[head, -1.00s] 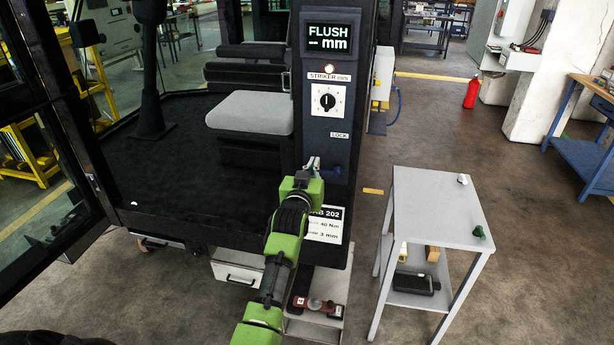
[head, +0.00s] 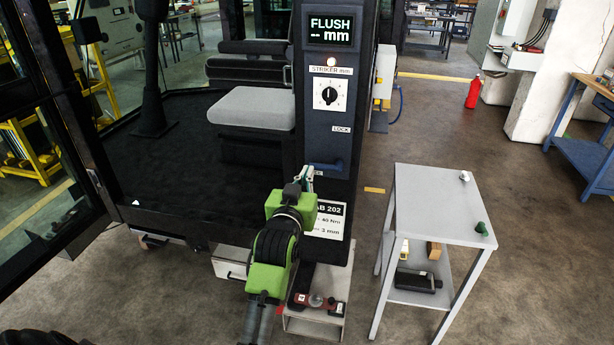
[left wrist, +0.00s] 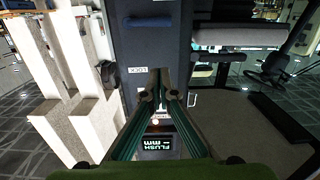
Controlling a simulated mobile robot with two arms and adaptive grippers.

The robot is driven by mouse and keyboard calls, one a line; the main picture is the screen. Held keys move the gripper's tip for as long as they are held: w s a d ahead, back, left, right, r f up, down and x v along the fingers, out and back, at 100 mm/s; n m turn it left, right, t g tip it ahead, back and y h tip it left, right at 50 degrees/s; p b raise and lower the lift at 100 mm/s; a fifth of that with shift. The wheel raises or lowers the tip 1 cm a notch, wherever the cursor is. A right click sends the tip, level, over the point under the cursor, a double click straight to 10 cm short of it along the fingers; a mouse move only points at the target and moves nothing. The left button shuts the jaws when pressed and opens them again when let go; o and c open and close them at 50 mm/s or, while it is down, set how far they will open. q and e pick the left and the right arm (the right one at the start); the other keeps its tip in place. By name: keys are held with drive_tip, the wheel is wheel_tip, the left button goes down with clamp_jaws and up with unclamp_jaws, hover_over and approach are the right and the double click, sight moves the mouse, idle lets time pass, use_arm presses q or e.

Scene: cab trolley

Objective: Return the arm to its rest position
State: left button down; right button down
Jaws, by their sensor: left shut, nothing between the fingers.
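My left arm (head: 270,278), green and black, reaches up from the bottom of the head view. Its left gripper (head: 306,176) is in front of the dark cab post (head: 326,125), just below and left of the blue handle (head: 326,168). In the left wrist view, the two green-edged fingers of the left gripper (left wrist: 161,72) come together at the tips with nothing between them. The blue handle also shows there (left wrist: 148,21), apart from the fingertips. My right gripper is not in view.
The post carries a FLUSH display (head: 330,31) and a STRIKER dial (head: 328,95). A grey trolley (head: 435,205) stands to the right, with small items on it. A low stand (head: 314,318) is below the post. Open floor lies right of the trolley.

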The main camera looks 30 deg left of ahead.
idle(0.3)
use_arm(q)
drive_tip(key=s+d+f+m+g+h, duration=0.1)
drive_tip(key=d+f+g+h, duration=0.15)
drive_tip(key=f, duration=0.95)
drive_tip(key=s+d+f+m+g+h, duration=0.15)
drive_tip(key=d+f, duration=0.25)
drive_tip(key=f, duration=0.9)
drive_tip(key=s+d+f+m+g+b, duration=0.1)
drive_tip(key=s+d+f, duration=0.1)
drive_tip(key=s+f, duration=0.35)
drive_tip(key=s+d+f+g, duration=0.1)
drive_tip(key=s+f+g, duration=0.1)
drive_tip(key=f, duration=0.7)
drive_tip(key=s+d+f+m+g+b, duration=0.1)
drive_tip(key=s+d+f, duration=0.1)
drive_tip(key=s+f, duration=0.35)
drive_tip(key=s+f+g+h, duration=0.1)
drive_tip(key=s+f+g, duration=0.3)
drive_tip(key=s+f, duration=1.45)
drive_tip(key=s+a+f+g, duration=0.1)
drive_tip(key=s+f+g, duration=0.1)
drive_tip(key=s, duration=0.9)
drive_tip(key=s+f+m+g, duration=0.1)
drive_tip(key=s+f, duration=0.3)
drive_tip(key=s, duration=0.8)
drive_tip(key=shift+a+g+b, duration=0.3)
drive_tip(key=shift+a+g, duration=0.05)
drive_tip(key=shift+g, duration=0.05)
